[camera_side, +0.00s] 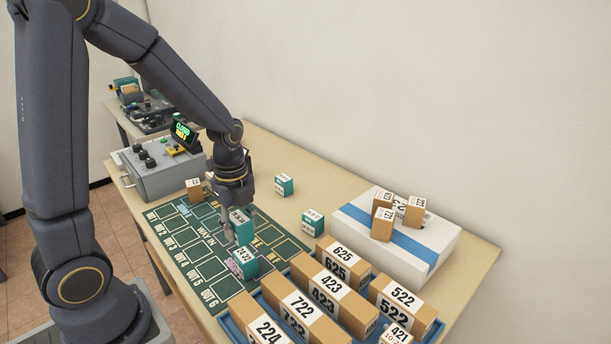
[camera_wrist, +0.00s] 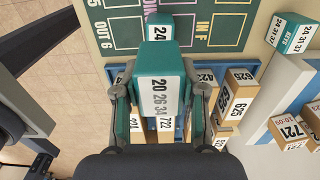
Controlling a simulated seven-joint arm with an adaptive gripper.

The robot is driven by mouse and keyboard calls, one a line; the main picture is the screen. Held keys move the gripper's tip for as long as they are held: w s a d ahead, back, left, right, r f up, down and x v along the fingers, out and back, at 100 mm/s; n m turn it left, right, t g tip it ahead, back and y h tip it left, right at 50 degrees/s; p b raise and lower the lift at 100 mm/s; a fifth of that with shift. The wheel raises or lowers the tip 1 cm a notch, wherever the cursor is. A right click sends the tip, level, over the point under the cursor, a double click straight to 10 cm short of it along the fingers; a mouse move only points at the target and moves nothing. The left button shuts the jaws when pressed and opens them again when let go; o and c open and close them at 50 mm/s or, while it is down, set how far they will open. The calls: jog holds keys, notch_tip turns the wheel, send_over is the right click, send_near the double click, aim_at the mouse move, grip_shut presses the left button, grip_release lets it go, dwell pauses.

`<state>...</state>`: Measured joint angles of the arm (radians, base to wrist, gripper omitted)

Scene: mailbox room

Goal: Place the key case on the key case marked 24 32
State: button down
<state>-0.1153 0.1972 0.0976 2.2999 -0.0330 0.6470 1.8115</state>
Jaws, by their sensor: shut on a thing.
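My gripper (camera_side: 232,222) is shut on a teal key case (camera_side: 241,228) above the green mat (camera_side: 210,262). In the wrist view, the held key case (camera_wrist: 167,60) sits between the two fingers of my gripper (camera_wrist: 160,100); its white label reads 20 26 34. The teal key case marked 24 32 (camera_side: 243,262) stands on the mat just in front of and below the held one in the side view. In the wrist view it is mostly hidden behind the held case, with only a label part reading 24 (camera_wrist: 157,34) showing. I cannot tell whether the two cases touch.
Several numbered brown boxes (camera_side: 327,300) stand in a blue tray at the front. Two more teal cases (camera_side: 284,185) (camera_side: 313,223) stand right of the mat. A white box with a blue stripe (camera_side: 440,235) carries small brown boxes. A grey control box (camera_side: 160,175) stands behind the mat.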

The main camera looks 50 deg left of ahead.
aim_at(244, 254)
jog(key=shift+f, duration=2.45)
jog(key=shift+f, duration=0.15)
jog(key=c, duration=0.7)
grip_release()
jog(key=shift+o, duration=0.2)
